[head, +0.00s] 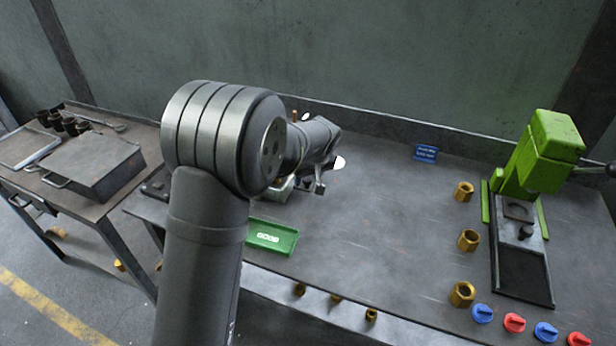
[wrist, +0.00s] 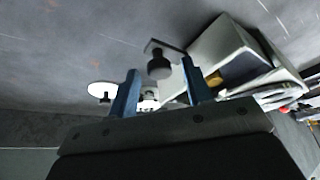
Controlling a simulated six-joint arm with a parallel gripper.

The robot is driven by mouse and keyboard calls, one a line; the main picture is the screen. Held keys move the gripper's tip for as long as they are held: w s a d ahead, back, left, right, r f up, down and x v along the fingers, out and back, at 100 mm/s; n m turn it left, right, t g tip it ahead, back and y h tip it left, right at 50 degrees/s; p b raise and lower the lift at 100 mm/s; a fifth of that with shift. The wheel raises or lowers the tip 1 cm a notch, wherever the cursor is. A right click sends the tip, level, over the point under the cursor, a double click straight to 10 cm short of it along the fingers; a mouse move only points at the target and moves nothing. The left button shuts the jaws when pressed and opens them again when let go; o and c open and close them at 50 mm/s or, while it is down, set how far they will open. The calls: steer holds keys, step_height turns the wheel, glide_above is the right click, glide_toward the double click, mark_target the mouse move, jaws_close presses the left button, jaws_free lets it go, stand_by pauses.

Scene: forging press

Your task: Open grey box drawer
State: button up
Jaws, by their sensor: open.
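A grey box (head: 95,165) with a bar handle on its near left side sits on the left side table in the head view. I cannot tell if this is the task's box. My gripper (head: 320,187) is far to its right, over the main bench, partly behind my arm. In the wrist view my gripper (wrist: 162,85) has two blue fingers apart with nothing held between them. A pale grey box-like unit (wrist: 225,42) lies just beyond the right finger, with a dark opening and something yellow in it. A black knob (wrist: 159,66) on a small plate shows between the fingers, apart from them.
A green tray (head: 272,236) lies at the bench's front edge. A green press (head: 540,155), brass nuts (head: 468,240) and red and blue knobs (head: 514,323) are on the right. The bench middle is clear. Dark cups (head: 68,124) stand on the side table.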

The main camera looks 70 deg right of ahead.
jaws_close()
steer(key=shift+s, duration=1.5)
steer(key=shift+w, duration=0.1)
jaws_free()
steer(key=shift+r, duration=0.1)
steer(key=v, duration=1.7)
steer(key=shift+r, duration=0.15)
steer(key=shift+a, duration=0.1)
